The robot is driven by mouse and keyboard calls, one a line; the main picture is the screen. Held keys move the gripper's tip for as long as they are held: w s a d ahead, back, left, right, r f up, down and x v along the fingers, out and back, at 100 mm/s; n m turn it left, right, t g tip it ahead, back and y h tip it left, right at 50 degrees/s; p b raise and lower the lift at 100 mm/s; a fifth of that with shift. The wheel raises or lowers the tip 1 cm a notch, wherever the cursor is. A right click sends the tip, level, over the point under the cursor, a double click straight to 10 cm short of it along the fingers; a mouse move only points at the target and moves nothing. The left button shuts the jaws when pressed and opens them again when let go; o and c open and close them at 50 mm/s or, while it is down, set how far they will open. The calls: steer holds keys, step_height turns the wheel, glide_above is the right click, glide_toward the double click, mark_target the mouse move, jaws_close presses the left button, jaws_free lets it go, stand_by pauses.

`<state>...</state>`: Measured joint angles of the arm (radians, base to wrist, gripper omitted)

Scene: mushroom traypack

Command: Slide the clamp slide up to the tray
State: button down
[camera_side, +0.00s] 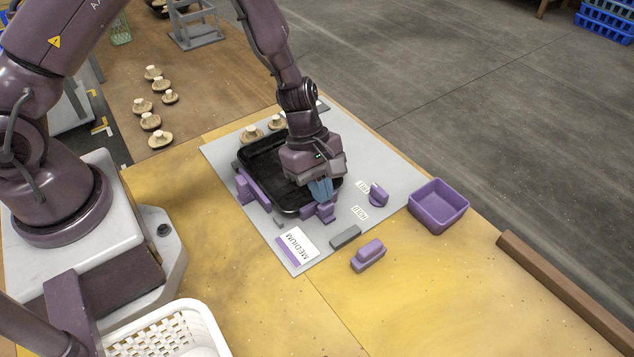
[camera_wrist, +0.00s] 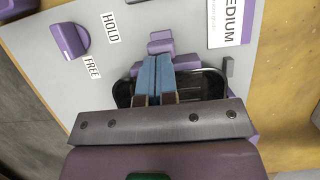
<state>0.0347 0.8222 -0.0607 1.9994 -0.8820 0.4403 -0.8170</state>
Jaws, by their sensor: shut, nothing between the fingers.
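The black tray (camera_side: 290,206) lies on the grey mat, partly hidden by my gripper; its dark edge also shows in the wrist view (camera_wrist: 214,84). The purple clamp slide (camera_side: 326,212) is at the tray's near right end; in the wrist view it shows as purple blocks (camera_wrist: 160,46) around my fingertips. My gripper (camera_side: 322,198) is shut and empty, its blue fingers (camera_wrist: 157,60) pointing down at the slide. I cannot tell whether they touch it, or whether the slide touches the tray. A purple knob (camera_side: 379,195) stands beside HOLD and FREE labels; it also shows in the wrist view (camera_wrist: 69,40).
A purple bar (camera_side: 248,187) stands along the tray's left side. A MEDIUM card (camera_side: 297,247), a grey block (camera_side: 345,237) and a purple block (camera_side: 368,256) lie nearby. An empty purple bin (camera_side: 438,205) stands right. Several mushrooms sit at the back left.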

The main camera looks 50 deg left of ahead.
steer(key=shift+a, duration=0.1)
steer(key=a, duration=0.2)
steer(key=a+r, duration=0.1)
steer(key=a, duration=0.1)
steer(key=shift+w+a, duration=0.1)
steer(key=shift+a, duration=0.1)
steer(key=v, duration=0.9)
steer(key=s+r+m+t+y, duration=0.2)
steer(key=s+r+m, duration=0.6)
steer(key=r, duration=0.3)
steer(key=s+a+r+m+t+y, duration=0.1)
steer(key=s+r+m+t+y, duration=0.1)
steer(key=s+r+m, duration=0.6)
step_height(320, 180, up, 3)
steer(key=shift+s+a+f+m+t, duration=0.15)
steer(key=shift+a+m+t, duration=0.1)
steer(key=shift+m+t, duration=0.65)
